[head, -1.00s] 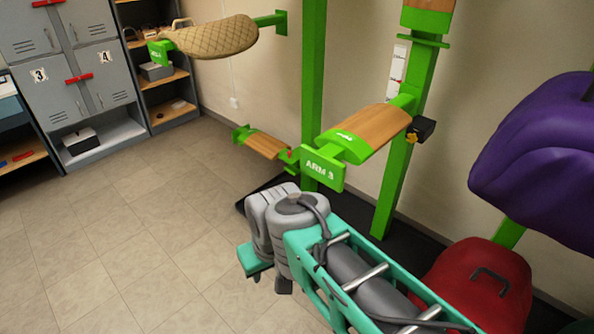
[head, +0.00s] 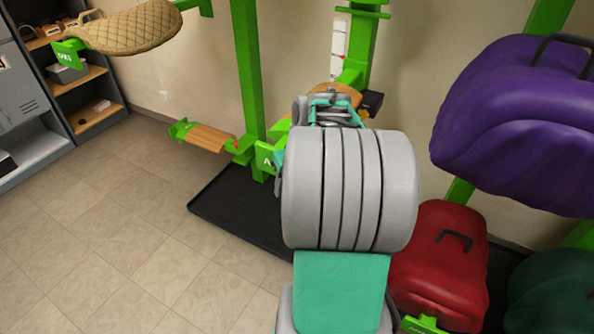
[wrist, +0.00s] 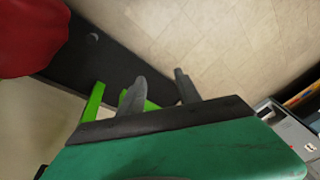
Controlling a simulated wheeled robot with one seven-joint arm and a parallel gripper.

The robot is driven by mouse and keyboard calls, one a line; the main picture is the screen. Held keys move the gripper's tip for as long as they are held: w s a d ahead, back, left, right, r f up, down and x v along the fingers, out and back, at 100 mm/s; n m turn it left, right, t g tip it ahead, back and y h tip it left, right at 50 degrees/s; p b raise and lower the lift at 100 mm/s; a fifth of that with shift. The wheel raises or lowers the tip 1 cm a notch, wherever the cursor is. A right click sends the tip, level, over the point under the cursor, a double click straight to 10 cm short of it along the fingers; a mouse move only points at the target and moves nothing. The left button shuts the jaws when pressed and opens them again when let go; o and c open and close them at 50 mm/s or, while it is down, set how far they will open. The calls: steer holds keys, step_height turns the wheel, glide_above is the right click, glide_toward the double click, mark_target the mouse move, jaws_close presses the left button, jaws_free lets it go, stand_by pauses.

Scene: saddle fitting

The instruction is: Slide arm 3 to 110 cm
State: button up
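Arm 3 is a green bracket with a wooden top (head: 340,90) on a green post (head: 365,45) in the head view. My own arm hides most of it; only part of its front label plate (head: 265,158) and wood show. A black knob piece (head: 372,102) sits at the post beside the arm. In the wrist view my gripper (wrist: 159,78) has its two grey fingers apart. A green piece (wrist: 151,106) shows beside the left finger; I cannot tell whether they touch. The height scale cannot be read.
A purple saddle (head: 520,120) and a red saddle (head: 440,265) are at the right. A tan quilted saddle (head: 135,28) is on another arm at the upper left. A lower wooden arm (head: 205,138) projects left. The tiled floor (head: 130,230) at the left is clear.

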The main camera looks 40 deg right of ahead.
steer(key=d+r+n, duration=0.1)
steer(key=d+n, duration=0.1)
steer(key=w+d+r+n+t, duration=0.1)
steer(key=d+n, duration=0.1)
steer(key=d, duration=0.1)
steer(key=d+r+n, duration=0.1)
steer(key=d+n, duration=0.2)
steer(key=shift+w+d+r+t+y, duration=0.1)
steer(key=shift+w+r+t+y, duration=0.1)
steer(key=shift+w+t+y, duration=0.15)
steer(key=x, duration=0.7)
steer(key=shift+w+f, duration=0.1)
steer(key=shift+f, duration=0.1)
steer(key=shift+c, duration=0.2)
jaws_close()
steer(key=shift+r+p, duration=0.15)
steer(key=shift+p, duration=0.15)
